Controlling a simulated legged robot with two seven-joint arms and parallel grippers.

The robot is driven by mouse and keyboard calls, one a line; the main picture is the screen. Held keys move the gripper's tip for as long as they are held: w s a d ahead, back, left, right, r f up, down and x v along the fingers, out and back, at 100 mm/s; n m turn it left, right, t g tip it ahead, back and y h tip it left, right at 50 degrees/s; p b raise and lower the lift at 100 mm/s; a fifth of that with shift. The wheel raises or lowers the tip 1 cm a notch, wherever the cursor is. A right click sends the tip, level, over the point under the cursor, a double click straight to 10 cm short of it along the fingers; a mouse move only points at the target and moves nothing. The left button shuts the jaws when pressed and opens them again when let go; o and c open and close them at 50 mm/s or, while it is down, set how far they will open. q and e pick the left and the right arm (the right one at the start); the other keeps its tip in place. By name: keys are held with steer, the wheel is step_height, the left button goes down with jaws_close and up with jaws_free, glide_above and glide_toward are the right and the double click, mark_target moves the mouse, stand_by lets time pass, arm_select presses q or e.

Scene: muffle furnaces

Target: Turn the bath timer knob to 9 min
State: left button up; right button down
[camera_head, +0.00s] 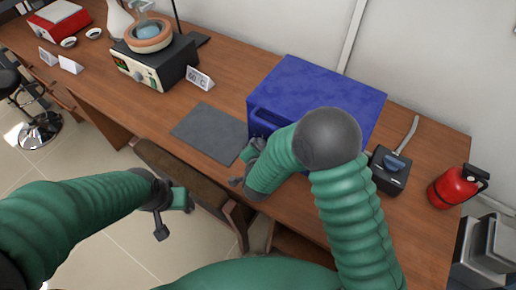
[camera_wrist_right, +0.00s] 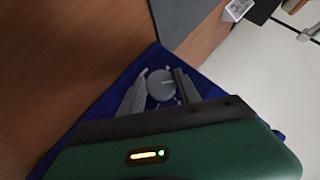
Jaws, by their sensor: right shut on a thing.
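The blue box-shaped appliance (camera_head: 315,90) stands on the wooden bench, with a handle on its front. A round grey knob (camera_wrist_right: 161,85) on its blue face shows in the right wrist view. My right gripper (camera_head: 246,166) is at the lower front of the blue appliance. In the wrist view its two fingers (camera_wrist_right: 160,94) are on either side of the knob, shut on it. The knob's markings and setting cannot be read. In the head view my right arm hides the knob. My left gripper (camera_head: 173,210) is away from the bench, in front of its edge, holding nothing visible.
A dark grey mat (camera_head: 210,132) lies left of the blue appliance. A hotplate (camera_head: 155,65) with a bowl and a card (camera_head: 199,78) stand further left. A small dark device (camera_head: 389,170) and a red canister (camera_head: 456,186) stand at the right.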

steer(key=c, duration=0.9)
jaws_free()
steer(key=shift+o, duration=0.2)
steer(key=p+v, duration=0.7)
steer(key=v, duration=0.9)
steer(key=shift+s+r+p, duration=0.2)
steer(key=shift+s+p, duration=0.15)
